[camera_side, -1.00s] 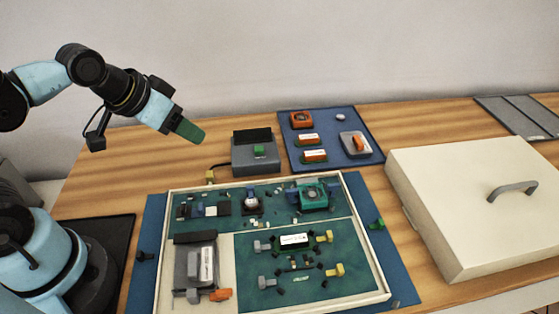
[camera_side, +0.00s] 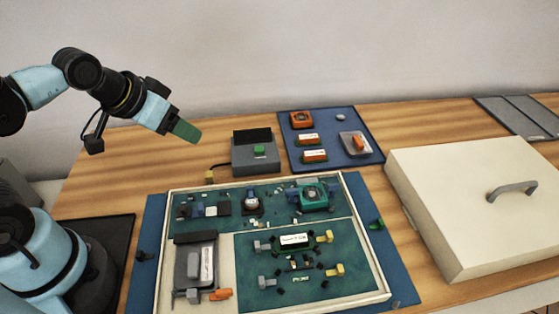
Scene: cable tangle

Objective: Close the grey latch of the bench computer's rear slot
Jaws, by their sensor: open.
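The bench computer (camera_side: 160,290) is a cream-framed tray with green boards at the centre front. In its lower right board, the rear slot holds a module with a white label (camera_side: 294,240). A grey latch (camera_side: 262,246) sits at that slot's left end and a yellow latch (camera_side: 324,237) at its right end. The grey latch is small here; I cannot tell its exact angle. A second grey latch (camera_side: 266,282) and a yellow one (camera_side: 334,270) flank the front slot. My gripper (camera_side: 186,132), with green fingertips, is open and empty, high at the upper left, well away from the latches.
A grey box with a green button (camera_side: 259,151) stands behind the tray. A blue mat (camera_side: 331,118) holds orange parts and a grey dish. A large cream lid with a handle (camera_side: 440,179) lies on the right. Bare wood shows behind the tray on the left.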

